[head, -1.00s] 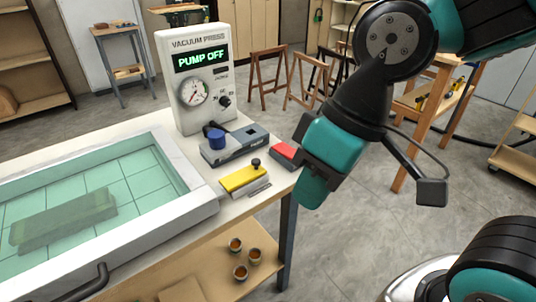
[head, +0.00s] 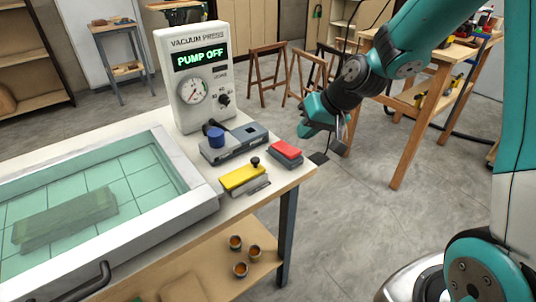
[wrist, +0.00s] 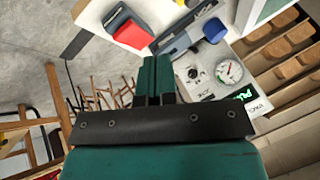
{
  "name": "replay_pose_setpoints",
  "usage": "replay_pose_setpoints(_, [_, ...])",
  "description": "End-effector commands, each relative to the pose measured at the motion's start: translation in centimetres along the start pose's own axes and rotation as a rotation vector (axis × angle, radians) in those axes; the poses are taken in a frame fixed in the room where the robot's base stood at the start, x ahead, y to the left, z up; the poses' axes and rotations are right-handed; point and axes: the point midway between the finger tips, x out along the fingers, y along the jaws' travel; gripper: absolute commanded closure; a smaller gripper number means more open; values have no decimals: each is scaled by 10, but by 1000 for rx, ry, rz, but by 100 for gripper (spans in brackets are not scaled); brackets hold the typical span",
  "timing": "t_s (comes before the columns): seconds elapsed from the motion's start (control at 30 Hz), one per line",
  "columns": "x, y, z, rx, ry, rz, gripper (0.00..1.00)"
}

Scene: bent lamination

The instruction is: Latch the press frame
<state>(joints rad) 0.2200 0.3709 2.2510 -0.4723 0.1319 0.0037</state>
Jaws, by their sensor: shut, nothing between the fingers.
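The press frame (head: 118,243) is a pale, flat frame around a translucent green sheet (head: 90,180) with a faint grid. A block shape shows under the sheet. A black handle (head: 85,284) is on its front side. I cannot make out a latch for certain. My gripper (head: 305,128) is shut and empty in the head view, above and beyond the bench's right end, near the red-topped block (head: 285,150) but apart from it. In the wrist view its closed teal fingers (wrist: 157,72) point toward the bench, and the red-topped block (wrist: 133,36) lies ahead.
The vacuum press box (head: 195,80) reads PUMP OFF. Before it are a grey block with a blue knob (head: 216,136) and a yellow block (head: 242,177) with a black knob. Small cups (head: 240,269) stand on the lower shelf. Open floor lies right of the bench.

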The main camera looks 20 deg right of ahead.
Motion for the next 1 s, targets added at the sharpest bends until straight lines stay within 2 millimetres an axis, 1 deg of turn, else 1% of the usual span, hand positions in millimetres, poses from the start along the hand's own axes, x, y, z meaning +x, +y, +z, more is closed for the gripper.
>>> replay_pose_setpoints(0.17, [18,-1,1,-1,-5,-1,100])
replay_pose_setpoints(0.27, [37,-1,1,-1,-7,-1,100])
replay_pose_setpoints(0.5, [89,-1,1,-2,-7,0,100])
replay_pose_setpoints(0.57, [101,-1,1,-1,-6,0,100])
replay_pose_setpoints(0.63, [105,-13,1,-5,-4,-3,100])
replay_pose_setpoints(0.73, [113,-23,2,-5,-3,-1,100])
replay_pose_setpoints(0.9, [121,-32,3,-2,-2,-1,100])
replay_pose_setpoints(1.0, [122,-33,4,-2,-2,0,100])
